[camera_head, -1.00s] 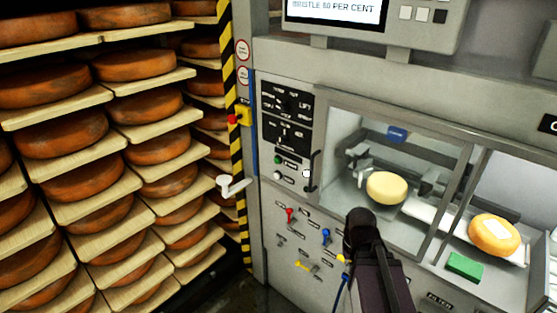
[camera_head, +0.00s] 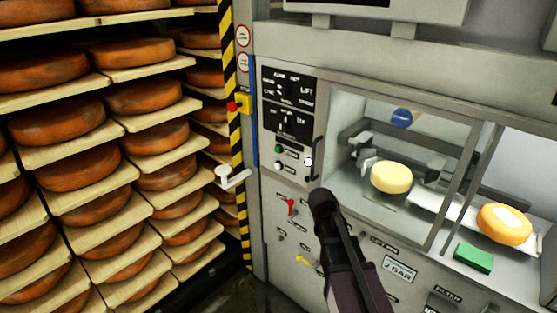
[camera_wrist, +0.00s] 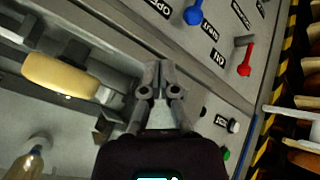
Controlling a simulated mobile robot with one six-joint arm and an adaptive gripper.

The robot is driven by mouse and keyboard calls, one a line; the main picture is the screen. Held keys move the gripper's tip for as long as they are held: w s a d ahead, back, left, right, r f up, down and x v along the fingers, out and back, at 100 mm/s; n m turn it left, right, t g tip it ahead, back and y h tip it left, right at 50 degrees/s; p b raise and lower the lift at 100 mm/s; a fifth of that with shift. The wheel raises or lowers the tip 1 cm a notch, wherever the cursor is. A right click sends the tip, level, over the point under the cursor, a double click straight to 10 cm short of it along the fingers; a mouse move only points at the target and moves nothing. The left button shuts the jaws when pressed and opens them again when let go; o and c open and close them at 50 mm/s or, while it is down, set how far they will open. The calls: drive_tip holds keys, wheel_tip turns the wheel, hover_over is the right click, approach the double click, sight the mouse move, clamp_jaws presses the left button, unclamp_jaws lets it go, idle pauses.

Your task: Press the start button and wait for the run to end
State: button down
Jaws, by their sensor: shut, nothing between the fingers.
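My gripper (camera_wrist: 160,72) is shut and empty, apart from both buttons. In the head view my arm's dark end is below and right of the buttons, and the fingertips are not clear.
A vertical handle (camera_head: 318,158) stands close right of the buttons. A red lever (camera_head: 291,207), white crank (camera_head: 231,176) and yellow emergency-stop box (camera_head: 243,104) are nearby. Loaded cheese shelves (camera_head: 95,150) fill the left.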

drive_tip(key=w+a+n+t+b, duration=0.2)
drive_tip(key=w+a+t, duration=0.25)
drive_tip(key=w, duration=0.35)
drive_tip(key=n+t+y+b, duration=0.2)
drive_tip(key=n+t+y, duration=0.1)
drive_tip(key=n+t, duration=0.1)
approach(278, 150)
drive_tip(key=s+d+f, duration=0.2)
drive_tip(key=d+f, duration=0.1)
drive_tip(key=f, duration=0.2)
drive_tip(key=w+a+r+n+t+y, duration=0.1)
drive_tip(key=w+a+r+n+y, duration=0.1)
drive_tip(key=a, duration=0.7)
drive_tip(key=shift+a+r+n+t+y, duration=0.15)
drive_tip(key=shift+a+n+t+y, duration=0.25)
drive_tip(key=shift+n+y, duration=0.55)
drive_tip(key=shift+d, duration=0.1)
drive_tip(key=w+d, duration=0.5)
drive_tip(key=w, duration=0.2)
drive_tip(key=shift+w+d, duration=0.1)
drive_tip(key=shift+d, duration=0.1)
drive_tip(key=shift+w+d, duration=0.2)
drive_tip(key=shift+w, duration=0.05)
